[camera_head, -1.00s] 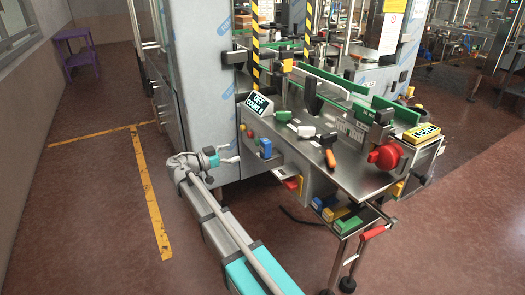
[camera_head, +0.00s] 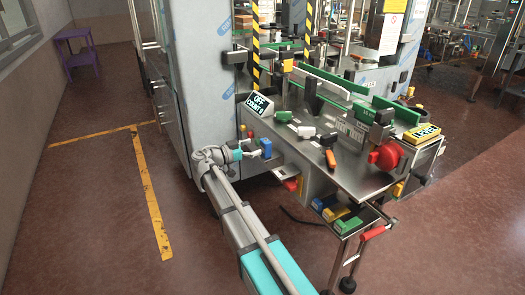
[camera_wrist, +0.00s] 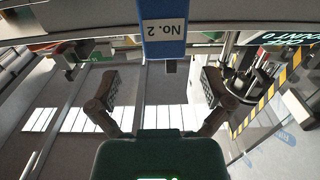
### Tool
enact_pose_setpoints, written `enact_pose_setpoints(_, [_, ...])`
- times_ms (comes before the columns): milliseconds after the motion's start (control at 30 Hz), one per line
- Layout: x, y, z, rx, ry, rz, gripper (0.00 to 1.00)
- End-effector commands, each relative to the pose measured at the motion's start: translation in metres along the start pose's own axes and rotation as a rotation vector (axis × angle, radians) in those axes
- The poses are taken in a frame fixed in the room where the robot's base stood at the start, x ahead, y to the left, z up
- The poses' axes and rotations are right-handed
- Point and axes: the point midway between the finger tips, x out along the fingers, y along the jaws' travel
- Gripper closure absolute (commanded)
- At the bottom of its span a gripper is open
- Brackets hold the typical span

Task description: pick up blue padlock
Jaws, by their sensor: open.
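The blue padlock (camera_head: 266,147) is at the left side of the machine, below the counter display. In the wrist view the blue padlock (camera_wrist: 164,42) shows a white label reading "No. 2", near the top centre. My gripper (camera_head: 258,151) is right beside it on its left. In the wrist view my gripper (camera_wrist: 160,88) is open and empty, its two dark fingers spread on either side of the padlock's line. The padlock appears ahead of the fingertips, and I see no contact.
A small metal shelf (camera_head: 270,164) is by the padlock. A red and yellow item (camera_head: 292,184) lies below right. The steel table (camera_head: 350,175) holds an orange-handled tool (camera_head: 330,158) and a red round part (camera_head: 386,155). Open floor (camera_head: 90,220) is at left.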

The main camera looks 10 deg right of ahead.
Motion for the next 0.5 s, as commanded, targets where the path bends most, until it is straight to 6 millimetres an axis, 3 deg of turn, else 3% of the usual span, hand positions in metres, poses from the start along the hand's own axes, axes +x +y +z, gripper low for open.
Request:
enact_pose_setpoints(167, [0.004, 0.0, 0.001, 0.0, 0.0, 0.001, 0.0])
enact_pose_setpoints(500, [0.04, -0.001, 0.004, 0.0, 0.0, 0.003, 0.0])
